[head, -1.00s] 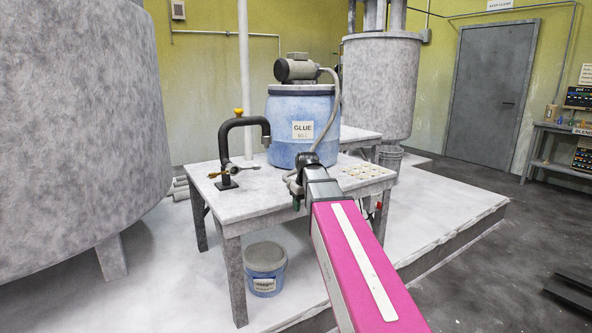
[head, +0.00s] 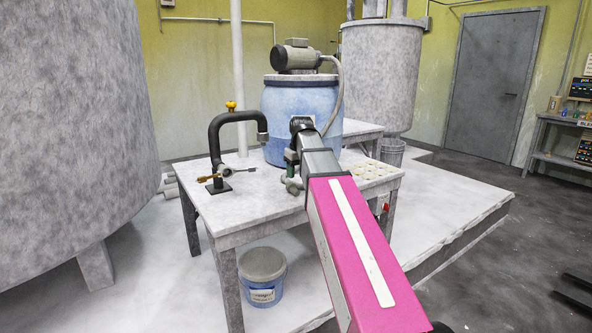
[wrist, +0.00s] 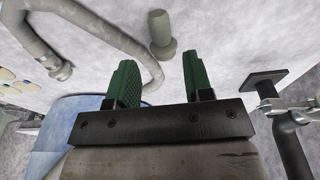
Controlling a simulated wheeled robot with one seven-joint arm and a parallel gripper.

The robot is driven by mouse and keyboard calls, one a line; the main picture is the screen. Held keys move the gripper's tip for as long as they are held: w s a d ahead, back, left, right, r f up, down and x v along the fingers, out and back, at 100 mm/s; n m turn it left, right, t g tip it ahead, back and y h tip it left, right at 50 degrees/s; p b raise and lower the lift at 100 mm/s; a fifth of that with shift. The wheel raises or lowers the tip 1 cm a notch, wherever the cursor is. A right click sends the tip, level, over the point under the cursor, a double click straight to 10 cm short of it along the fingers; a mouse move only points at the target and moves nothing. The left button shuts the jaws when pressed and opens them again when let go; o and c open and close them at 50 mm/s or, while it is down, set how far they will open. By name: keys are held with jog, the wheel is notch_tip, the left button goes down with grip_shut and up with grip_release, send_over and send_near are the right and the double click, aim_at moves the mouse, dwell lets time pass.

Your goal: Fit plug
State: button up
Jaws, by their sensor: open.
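A grey-green plug-like piece (wrist: 162,35), a cylinder with a wider collar, shows on the white tabletop in the wrist view. It lies beyond and between my fingertips, apart from them. My gripper (wrist: 163,80) is open, with two green fingers and nothing between them. In the head view my gripper (head: 291,162) is over the table in front of the blue glue drum (head: 285,97), partly hidden by my arm. A grey-green piece (head: 294,186) shows just below it; I cannot tell if it is the same piece.
Round pale discs (head: 370,170) lie at the table's right. A blue pail (head: 262,275) stands below.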

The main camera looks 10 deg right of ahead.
aim_at(295, 188)
jog(key=f, duration=0.4)
jog(key=w+f, duration=0.1)
jog(key=f, duration=0.2)
jog(key=shift+a+f, duration=0.1)
jog(key=shift+a, duration=0.15)
jog(key=shift+f, duration=0.2)
jog(key=shift+c, duration=1.2)
jog(key=c, duration=0.6)
jog(key=shift+o, duration=0.2)
jog(key=shift+r, duration=0.2)
jog(key=shift+r, duration=2.35)
